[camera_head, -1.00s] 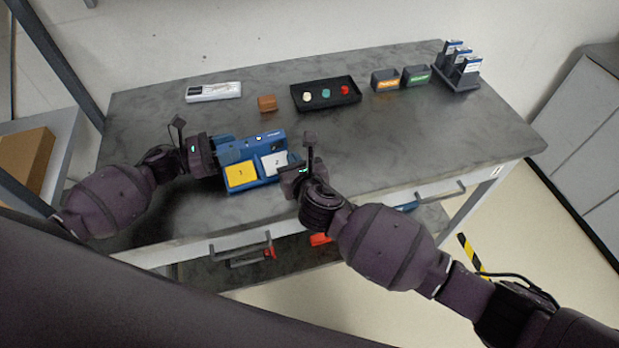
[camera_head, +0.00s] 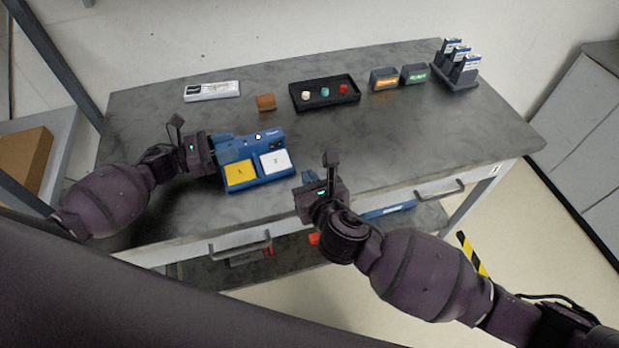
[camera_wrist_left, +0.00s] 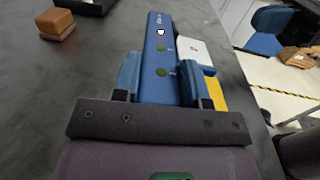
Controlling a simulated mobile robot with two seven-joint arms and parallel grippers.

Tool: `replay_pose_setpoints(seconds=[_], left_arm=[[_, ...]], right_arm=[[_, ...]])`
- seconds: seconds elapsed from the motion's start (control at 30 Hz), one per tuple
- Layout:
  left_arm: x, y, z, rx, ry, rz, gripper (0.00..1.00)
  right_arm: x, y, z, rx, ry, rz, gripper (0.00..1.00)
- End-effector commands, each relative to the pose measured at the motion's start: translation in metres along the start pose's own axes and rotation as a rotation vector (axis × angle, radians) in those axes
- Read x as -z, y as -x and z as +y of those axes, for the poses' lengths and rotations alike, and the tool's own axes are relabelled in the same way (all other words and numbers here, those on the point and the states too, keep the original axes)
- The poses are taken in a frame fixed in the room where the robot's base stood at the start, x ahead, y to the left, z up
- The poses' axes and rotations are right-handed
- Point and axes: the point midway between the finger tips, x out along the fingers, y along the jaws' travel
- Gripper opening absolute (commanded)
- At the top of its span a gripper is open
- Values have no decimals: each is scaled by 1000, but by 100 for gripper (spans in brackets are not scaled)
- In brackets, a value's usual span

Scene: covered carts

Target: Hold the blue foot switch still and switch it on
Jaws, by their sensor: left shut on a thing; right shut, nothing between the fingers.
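The blue foot switch (camera_head: 264,182) lies on the grey table, with a yellow pedal (camera_head: 240,175) on its left and a white pedal (camera_head: 275,162) on its right. A small white round spot (camera_head: 258,137) shows on its rear bar. My left gripper (camera_head: 221,152) is shut on the bar's left end. The left wrist view shows its fingers (camera_wrist_left: 161,84) on both sides of the blue bar, with two dull greenish dots beyond. My right gripper (camera_head: 308,178) is shut and empty, apart from the foot switch, to its right near the table's front edge.
Behind are a white labelled box (camera_head: 212,91), a brown block (camera_head: 266,102), a black tray (camera_head: 325,104) with coloured knobs, two small labelled bins (camera_head: 398,78) and a rack (camera_head: 458,78). Drawer handles (camera_head: 240,244) stick out in front. The table's right side is clear.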

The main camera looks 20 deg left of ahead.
Motion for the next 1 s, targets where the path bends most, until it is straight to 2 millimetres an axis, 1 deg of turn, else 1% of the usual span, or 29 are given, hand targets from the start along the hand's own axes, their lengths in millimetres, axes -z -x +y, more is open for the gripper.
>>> replay_pose_setpoints(seconds=[0.13,0.17,0.3,0.33,0.6,0.73,0.87,1.0], left_arm=[[0,0,0,-1,0,0,0],[0,0,0,-1,0,0,44],[0,0,0,-1,0,0,65],[0,0,0,-1,0,0,69],[0,1,0,0,0,0,69],[0,8,0,-1,1,1,69],[1,26,0,-2,1,2,69],[1,54,0,-2,1,3,69]], right_arm=[[0,0,0,0,0,0,0],[0,0,0,0,0,0,0],[0,0,0,0,0,0,0],[0,0,0,0,0,0,0],[0,0,0,0,0,0,0],[0,0,0,0,0,0,0],[0,0,0,0,0,0,0],[0,0,0,0,0,0,0]])
